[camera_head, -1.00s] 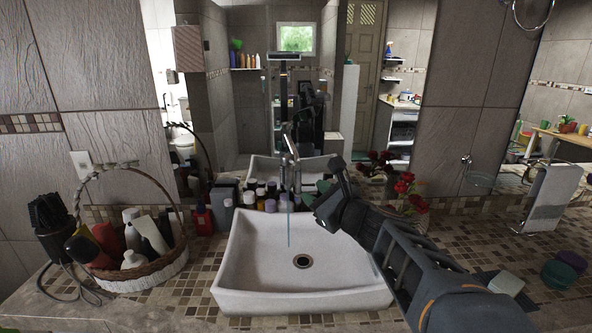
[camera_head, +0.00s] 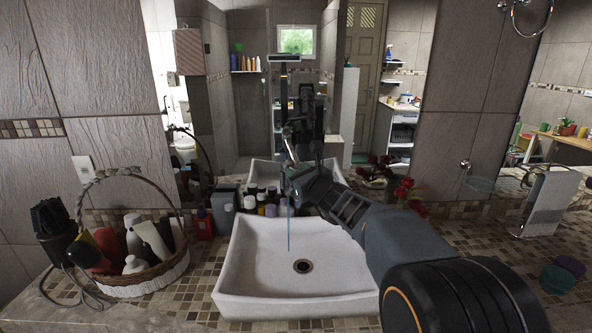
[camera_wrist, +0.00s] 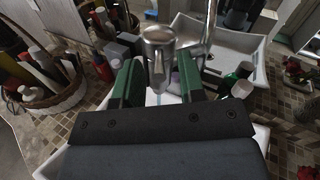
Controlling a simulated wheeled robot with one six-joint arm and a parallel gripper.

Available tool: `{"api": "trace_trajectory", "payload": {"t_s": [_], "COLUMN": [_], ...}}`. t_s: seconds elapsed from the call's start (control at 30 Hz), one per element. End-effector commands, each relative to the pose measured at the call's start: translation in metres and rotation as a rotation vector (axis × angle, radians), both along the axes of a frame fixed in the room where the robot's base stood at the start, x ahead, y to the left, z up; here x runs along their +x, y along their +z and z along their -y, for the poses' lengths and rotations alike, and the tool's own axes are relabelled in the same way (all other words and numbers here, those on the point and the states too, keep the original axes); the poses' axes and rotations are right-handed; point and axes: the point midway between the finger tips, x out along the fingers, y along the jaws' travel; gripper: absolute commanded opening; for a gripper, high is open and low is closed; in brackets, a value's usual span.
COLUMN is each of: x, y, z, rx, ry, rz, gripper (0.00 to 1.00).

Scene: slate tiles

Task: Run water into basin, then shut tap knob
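The white basin (camera_head: 240,270) sits on the tiled counter with a dark round drain in its floor. A thin stream of water (camera_head: 289,232) falls into it from the tap (camera_head: 289,148); no pooled water shows clearly. My gripper (camera_head: 296,178) is at the tap, above the basin's back rim, and hides the tap's lower part. In the wrist view, the green fingers of my gripper (camera_wrist: 158,82) are apart. The rounded metal tap knob (camera_wrist: 158,42) stands just beyond and between them. I cannot tell whether either finger touches it.
A wicker basket (camera_head: 150,278) of bottles stands left of the basin. Several small bottles (camera_head: 262,203) line the back, close to the tap. Red flowers (camera_head: 402,188) and a towel stand (camera_head: 548,205) are to the right. A mirror behind reflects the room.

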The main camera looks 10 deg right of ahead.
Motion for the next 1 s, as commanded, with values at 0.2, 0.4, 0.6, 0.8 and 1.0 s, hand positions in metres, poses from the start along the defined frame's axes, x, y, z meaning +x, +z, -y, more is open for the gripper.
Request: {"api": "trace_trajectory", "payload": {"t_s": [0.2, 0.4, 0.6, 0.8, 1.0], "x": [0.0110, 0.0120, 0.0118, 0.0117, 0.0117], "y": [-0.0002, -0.0005, -0.0004, -0.0004, -0.0003], "z": [-0.0033, -0.0037, -0.0035, -0.0035, -0.0034], "rx": [0.000, 0.000, 0.000, 0.000, 0.000], "ry": [0.001, 0.000, 0.000, 0.000, 0.000], "rz": [-0.001, 0.000, -0.001, -0.001, 0.000], "gripper": [0.37, 0.37, 0.27, 0.08, 0.00]}}
